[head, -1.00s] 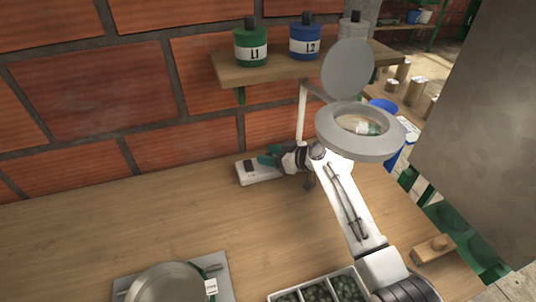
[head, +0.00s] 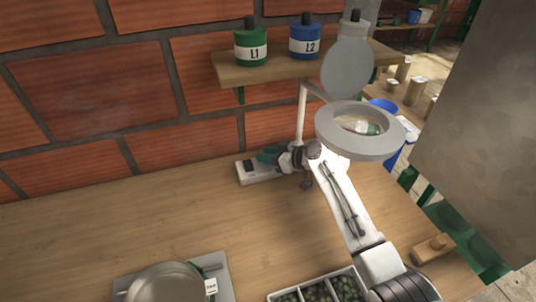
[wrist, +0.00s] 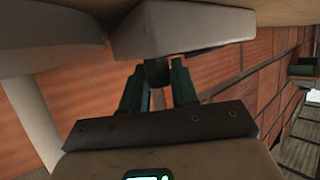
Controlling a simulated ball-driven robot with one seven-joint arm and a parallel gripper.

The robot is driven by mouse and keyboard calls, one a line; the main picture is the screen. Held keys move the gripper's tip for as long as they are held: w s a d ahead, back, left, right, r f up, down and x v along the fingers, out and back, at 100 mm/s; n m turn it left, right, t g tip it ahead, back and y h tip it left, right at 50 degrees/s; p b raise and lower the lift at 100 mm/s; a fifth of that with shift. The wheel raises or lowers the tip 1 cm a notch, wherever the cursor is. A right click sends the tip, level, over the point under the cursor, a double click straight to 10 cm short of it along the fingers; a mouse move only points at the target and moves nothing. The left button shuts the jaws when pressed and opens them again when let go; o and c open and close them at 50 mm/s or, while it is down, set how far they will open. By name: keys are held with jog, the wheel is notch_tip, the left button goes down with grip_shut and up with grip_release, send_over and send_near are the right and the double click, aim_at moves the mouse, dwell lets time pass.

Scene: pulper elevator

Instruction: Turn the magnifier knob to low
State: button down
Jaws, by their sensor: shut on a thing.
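The magnifier has a grey ring head (head: 345,143) with a round grey lid (head: 346,68) standing open above it, on a white post (head: 301,112). Its white base (head: 248,178) stands on the table by the brick wall. My gripper (head: 265,155) is at this base, with its green fingers over the base's top. In the wrist view, my gripper (wrist: 158,85) has a finger on either side of the dark magnifier knob (wrist: 157,70), which joins the pale base (wrist: 180,28). It is shut on the knob. The knob's markings cannot be seen.
A shelf (head: 285,68) above holds a green L1 jar (head: 250,45), a blue L2 jar (head: 305,40) and a third jar behind the lid. A pan (head: 165,285) and a divided tray (head: 361,274) are at the front. The table's left and middle are clear.

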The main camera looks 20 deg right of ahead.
jog(key=shift+h+p, duration=0.3)
jog(key=shift+s+a+r+m+t+h+p, duration=0.1)
jog(key=shift+m+t+h+p, duration=0.2)
jog(key=shift+m+h+p, duration=0.15)
jog(key=shift+r+m+t+h+p, duration=0.1)
jog(key=shift+m+t+h+p, duration=0.25)
jog(key=shift+m+p, duration=0.2)
jog(key=shift+m+t+h+p, duration=0.35)
jog(key=shift+m+h+p, duration=0.55)
jog(key=shift+p, duration=0.25)
jog(key=shift+f+m+t+h+p, duration=0.15)
jog(key=shift+m+t+h+p, duration=0.25)
jog(key=shift+m+h+p, duration=0.35)
jog(key=shift+f+m+h, duration=0.15)
jog(key=shift+m+h, duration=0.4)
jog(key=shift+h, duration=0.2)
jog(key=m+h+b, duration=0.1)
jog(key=b, duration=0.1)
jog(key=m+h+b, duration=0.1)
jog(key=b, duration=0.1)
jog(key=shift+f, duration=0.3)
jog(key=m+h+b, duration=0.1)
jog(key=b, duration=0.2)
jog(key=shift+h, duration=0.4)
jog(key=shift+d+r+m+h+b, duration=0.2)
jog(key=shift+r+m+h+b, duration=0.25)
jog(key=shift+b, duration=0.9)
jog(key=shift+f, duration=0.1)
